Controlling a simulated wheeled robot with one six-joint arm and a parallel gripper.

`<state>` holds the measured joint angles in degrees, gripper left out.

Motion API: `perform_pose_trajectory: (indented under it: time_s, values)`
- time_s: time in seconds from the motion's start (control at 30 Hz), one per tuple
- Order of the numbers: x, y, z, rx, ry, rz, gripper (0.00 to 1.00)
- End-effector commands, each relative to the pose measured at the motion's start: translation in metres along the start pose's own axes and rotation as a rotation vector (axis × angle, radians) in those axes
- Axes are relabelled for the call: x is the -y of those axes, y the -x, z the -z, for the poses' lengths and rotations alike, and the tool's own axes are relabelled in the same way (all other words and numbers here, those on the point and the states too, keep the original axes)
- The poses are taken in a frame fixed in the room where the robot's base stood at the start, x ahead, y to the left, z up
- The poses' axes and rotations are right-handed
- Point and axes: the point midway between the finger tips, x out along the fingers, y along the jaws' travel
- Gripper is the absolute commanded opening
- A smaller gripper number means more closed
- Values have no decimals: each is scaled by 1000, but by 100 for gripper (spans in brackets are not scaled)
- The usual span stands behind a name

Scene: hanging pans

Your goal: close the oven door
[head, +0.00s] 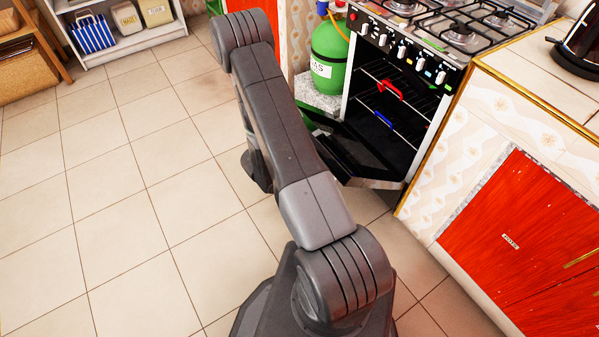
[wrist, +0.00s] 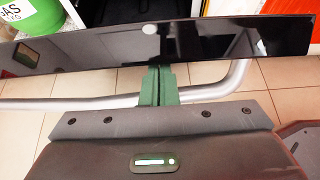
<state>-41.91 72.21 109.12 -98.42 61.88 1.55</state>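The oven (head: 405,50) stands at the upper right in the head view, its dark cavity exposed. Its door (head: 365,160) is folded down and open, partly hidden by my arm. In the wrist view the door's glossy black panel (wrist: 90,52) crosses the top, with the silver bar handle (wrist: 60,103) below it. My gripper (wrist: 160,72) has its green fingers together with only a thin seam between them. They overlap the handle near the middle of the door. The handle runs across the fingers, not visibly between them; contact is unclear. In the head view my arm hides the gripper.
A green gas bottle (head: 328,62) stands left of the oven. A cabinet with a red door (head: 525,235) stands on the right, close to the oven. Shelves (head: 135,38) stand at the upper left. The tiled floor (head: 110,200) on the left is clear.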

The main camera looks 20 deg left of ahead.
Motion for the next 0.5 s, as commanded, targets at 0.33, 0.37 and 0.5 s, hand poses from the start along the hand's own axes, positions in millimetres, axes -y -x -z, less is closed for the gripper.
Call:
perform_pose_trajectory:
  time_s: [0.33, 0.37, 0.5]
  values:
    - [-7, -33, -121, -220, -12, 5, 0]
    - [-7, -37, -129, -237, -12, 5, 0]
    - [-7, -55, -162, -314, -11, 5, 0]
